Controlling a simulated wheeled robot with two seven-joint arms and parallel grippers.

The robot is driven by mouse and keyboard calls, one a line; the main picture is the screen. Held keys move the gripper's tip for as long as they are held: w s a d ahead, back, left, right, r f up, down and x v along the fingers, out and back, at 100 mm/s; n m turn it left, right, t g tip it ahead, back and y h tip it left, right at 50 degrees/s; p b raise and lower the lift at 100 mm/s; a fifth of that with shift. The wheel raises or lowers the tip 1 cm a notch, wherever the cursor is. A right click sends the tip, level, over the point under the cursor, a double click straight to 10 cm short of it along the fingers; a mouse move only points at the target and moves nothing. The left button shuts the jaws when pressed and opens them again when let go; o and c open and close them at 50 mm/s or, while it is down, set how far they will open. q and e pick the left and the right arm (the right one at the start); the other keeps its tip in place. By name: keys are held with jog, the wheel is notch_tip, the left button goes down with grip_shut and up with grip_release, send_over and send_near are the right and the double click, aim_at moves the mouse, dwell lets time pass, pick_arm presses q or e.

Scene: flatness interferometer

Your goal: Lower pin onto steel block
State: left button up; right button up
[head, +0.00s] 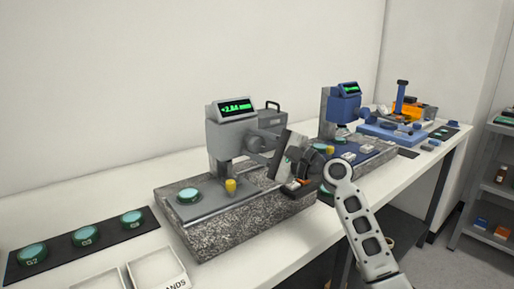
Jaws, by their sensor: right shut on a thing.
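A grey gauge (226,135) with a green-lit display stands on a speckled granite base (235,232). A short grey side part (262,141) reaches from its head toward my right gripper. My right gripper (287,160) is shut at the right end of the base, beside the gauge. What it holds is hidden by its own dark and grey body. A small block with an orange part (295,184) shows just below the gripper. I cannot make out the pin or the steel block for certain. My left gripper is not in view.
A green-topped disc (188,195) and a yellow knob (231,185) sit on the base. A dark mat (60,257) holds green discs at left. White trays (157,268) lie in front. A blue gauge (342,108) stands behind to the right, near a shelf (483,187).

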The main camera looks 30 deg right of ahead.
jog(key=n, duration=0.2)
jog(key=n+g, duration=0.1)
jog(key=shift+r+n+g+p, duration=0.15)
jog(key=shift+n+g+p, duration=0.15)
jog(key=shift+n, duration=0.1)
jog(key=shift+n+g+p, duration=0.4)
jog(key=shift+n, duration=0.6)
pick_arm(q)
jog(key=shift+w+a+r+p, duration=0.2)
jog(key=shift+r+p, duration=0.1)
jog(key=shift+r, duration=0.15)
pick_arm(e)
jog(key=shift+n+h, duration=0.5)
jog(key=shift+n, duration=0.2)
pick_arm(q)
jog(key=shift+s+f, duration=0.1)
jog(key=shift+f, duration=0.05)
pick_arm(e)
jog(key=o, duration=1)
jog(key=shift+g, duration=0.3)
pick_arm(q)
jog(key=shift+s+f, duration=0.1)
pick_arm(e)
jog(key=shift+s, duration=0.1)
